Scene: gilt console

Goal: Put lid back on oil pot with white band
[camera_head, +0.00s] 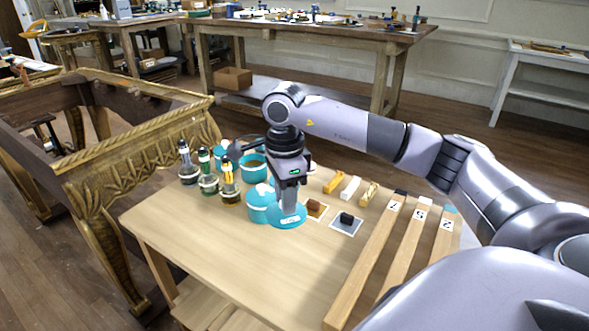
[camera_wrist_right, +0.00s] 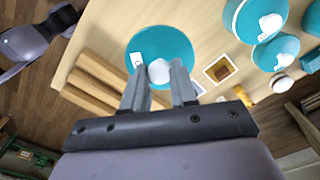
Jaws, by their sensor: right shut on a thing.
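My right gripper (camera_head: 288,203) points down over the table and is shut on the white knob (camera_wrist_right: 159,72) of a round teal lid (camera_head: 285,222). The lid also shows in the right wrist view (camera_wrist_right: 160,45), flat, with a small white label. I cannot tell how far it is above the table. A teal pot without a lid (camera_head: 253,166) stands behind the gripper, with brownish contents showing. A teal pot with a white-knobbed lid (camera_head: 257,206) stands just left of the held lid. The gripper partly hides these pots, and the white band is not clear. My left gripper is not in view.
Small blocks and sample squares (camera_head: 346,222) lie right of the gripper. Long labelled wooden strips (camera_head: 365,265) lie further right. The front left of the table (camera_head: 215,255) is clear. A gilt console frame (camera_head: 110,165) stands left.

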